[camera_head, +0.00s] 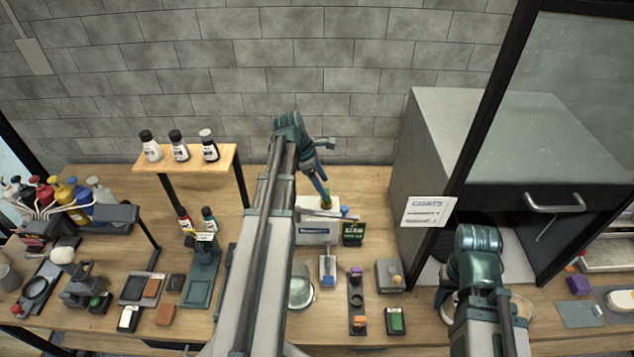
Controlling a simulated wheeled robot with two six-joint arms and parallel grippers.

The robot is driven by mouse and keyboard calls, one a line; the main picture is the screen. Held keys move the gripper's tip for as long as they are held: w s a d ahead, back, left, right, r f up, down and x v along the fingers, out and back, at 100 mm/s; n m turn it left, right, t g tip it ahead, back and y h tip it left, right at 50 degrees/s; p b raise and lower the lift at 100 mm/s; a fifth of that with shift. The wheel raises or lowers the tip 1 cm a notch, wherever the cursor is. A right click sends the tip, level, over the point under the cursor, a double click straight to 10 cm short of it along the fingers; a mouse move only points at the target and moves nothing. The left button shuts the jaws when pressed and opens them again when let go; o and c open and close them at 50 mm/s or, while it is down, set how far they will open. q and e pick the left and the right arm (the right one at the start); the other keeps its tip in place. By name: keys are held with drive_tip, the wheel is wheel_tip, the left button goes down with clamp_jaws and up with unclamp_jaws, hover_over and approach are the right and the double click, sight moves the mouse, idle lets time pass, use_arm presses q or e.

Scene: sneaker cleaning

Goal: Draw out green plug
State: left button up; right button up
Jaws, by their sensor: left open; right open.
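A small green piece (326,201) stands upright at the top of a white box (318,235) in the middle of the table; it may be the green plug, but it is too small to be sure. My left gripper (322,192) reaches down from above, right at this piece. Its jaws are open, and I cannot tell whether a finger touches the piece. My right gripper (441,297) is mostly hidden by its own wrist, low in front of the grey cabinet; it is open.
A holder (356,300) with purple and orange pieces lies in front. A wooden shelf (188,158) with 3 bottles is at left. The grey cabinet (425,150) bounds the right. Tools and spray bottles crowd the left.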

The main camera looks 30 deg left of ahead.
use_arm(q)
drive_tip(key=b+x, duration=0.5)
drive_tip(key=x, duration=0.2)
drive_tip(key=shift+f+b, duration=0.25)
drive_tip(key=shift+b, duration=0.15)
drive_tip(key=shift+r, duration=0.1)
clamp_jaws()
